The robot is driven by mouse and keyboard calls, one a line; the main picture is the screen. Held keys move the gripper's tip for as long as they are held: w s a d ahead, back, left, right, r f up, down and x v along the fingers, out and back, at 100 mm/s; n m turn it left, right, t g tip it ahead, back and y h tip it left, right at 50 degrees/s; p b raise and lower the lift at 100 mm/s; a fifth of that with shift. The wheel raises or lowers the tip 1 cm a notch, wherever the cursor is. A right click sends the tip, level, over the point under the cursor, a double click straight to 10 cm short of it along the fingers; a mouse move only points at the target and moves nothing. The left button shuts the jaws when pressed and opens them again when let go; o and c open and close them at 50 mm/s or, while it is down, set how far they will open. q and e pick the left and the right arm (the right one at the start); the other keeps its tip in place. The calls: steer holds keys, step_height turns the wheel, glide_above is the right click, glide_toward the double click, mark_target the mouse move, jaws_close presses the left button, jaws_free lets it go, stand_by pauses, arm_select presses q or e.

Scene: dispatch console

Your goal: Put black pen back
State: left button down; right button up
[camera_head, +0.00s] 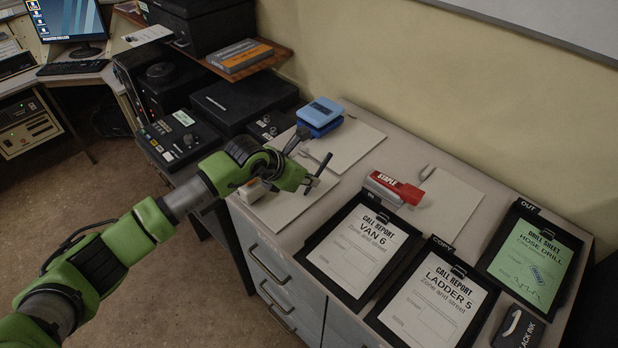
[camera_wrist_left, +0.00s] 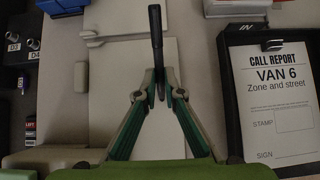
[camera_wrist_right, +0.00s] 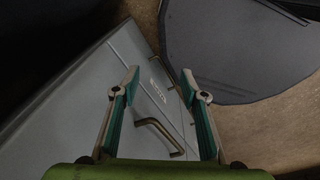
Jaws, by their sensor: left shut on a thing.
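The black pen (camera_head: 323,164) is in my left gripper (camera_head: 309,183), held above the counter near its left end. In the left wrist view the pen (camera_wrist_left: 155,35) stands out past the left fingertips (camera_wrist_left: 158,88), which are closed on its lower part. Pale sheets lie below it. I cannot tell from these frames which spot is the pen's own place. My right gripper (camera_wrist_right: 160,82) shows only in the right wrist view; its fingers are wide apart and empty, above grey drawer fronts.
The IN clipboard (camera_head: 340,276), COPY clipboard (camera_head: 392,314) and OUT clipboard (camera_head: 505,275) lie to the right. A red-topped stapler (camera_head: 396,188) and a blue punch (camera_head: 320,113) stand behind. A black ink box (camera_head: 516,328) is at front right. Black console units (camera_head: 180,138) are left.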

arm_select(q)
steer(key=c, duration=2.2)
jaws_free()
steer(key=shift+o, duration=0.2)
steer(key=shift+r, duration=0.1)
steer(key=b+v, duration=0.2)
steer(key=v, duration=1)
